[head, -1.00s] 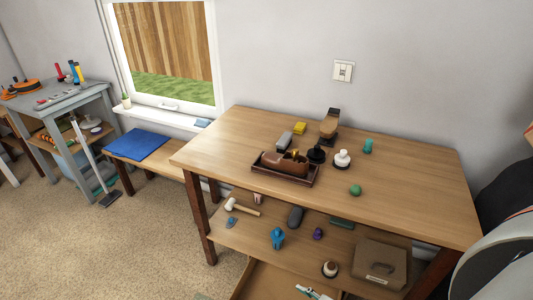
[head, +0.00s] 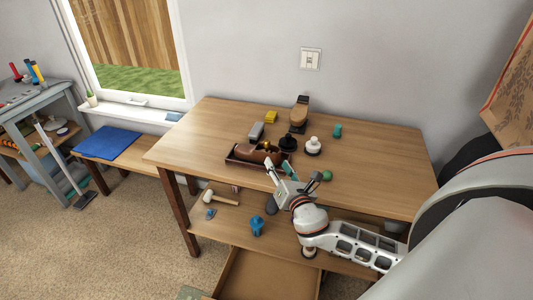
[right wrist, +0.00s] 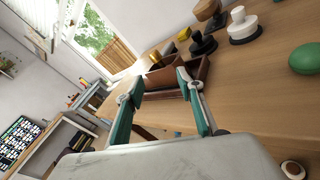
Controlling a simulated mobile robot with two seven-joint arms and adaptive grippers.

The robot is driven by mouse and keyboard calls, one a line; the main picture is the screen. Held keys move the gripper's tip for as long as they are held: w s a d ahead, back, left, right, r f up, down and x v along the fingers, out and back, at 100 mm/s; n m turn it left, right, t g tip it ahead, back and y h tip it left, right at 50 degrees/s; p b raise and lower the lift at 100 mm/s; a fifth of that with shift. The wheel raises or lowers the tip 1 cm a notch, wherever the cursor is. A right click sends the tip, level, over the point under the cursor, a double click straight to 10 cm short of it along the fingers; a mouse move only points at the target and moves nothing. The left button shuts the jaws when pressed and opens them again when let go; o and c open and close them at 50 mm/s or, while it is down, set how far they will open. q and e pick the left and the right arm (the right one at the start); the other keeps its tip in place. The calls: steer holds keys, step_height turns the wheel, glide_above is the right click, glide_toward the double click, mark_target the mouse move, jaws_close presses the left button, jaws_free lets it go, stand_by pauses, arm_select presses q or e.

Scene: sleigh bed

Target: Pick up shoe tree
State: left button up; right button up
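A dark wooden tray (head: 232,161) stands on the workbench near its front edge. A reddish-brown, shoe-like piece (head: 252,155) lies in it with a small yellow part near its top; I cannot tell for certain that it is the shoe tree. My right gripper (head: 280,166) is open and empty, its teal-padded fingers at the tray's right front side. In the right wrist view the brown piece (right wrist: 164,77) and tray show beyond and between the open fingers (right wrist: 160,78). The fingers hide part of the tray. My left gripper is not in view.
Behind the tray stand a grey block (head: 256,131), a yellow block (head: 271,117), a brown-topped stand (head: 299,112), a black knobbed piece (head: 288,143) and a white one (head: 313,147). A green ball (head: 326,175) lies right of the gripper. The bench's right side is clear.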

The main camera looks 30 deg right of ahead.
mark_target(269, 143)
steer(key=w+n, duration=0.1)
steer(key=n, duration=0.1)
steer(key=w+d+r+n+t+y, duration=0.1)
steer(key=w+n, duration=0.2)
steer(key=n, duration=0.1)
steer(key=shift+w+d+r, duration=0.15)
steer(key=shift+d+r, duration=0.1)
steer(key=shift+d, duration=0.1)
steer(key=x, duration=0.7)
steer(key=shift+w, duration=0.3)
steer(key=shift+r, duration=0.1)
jaws_close()
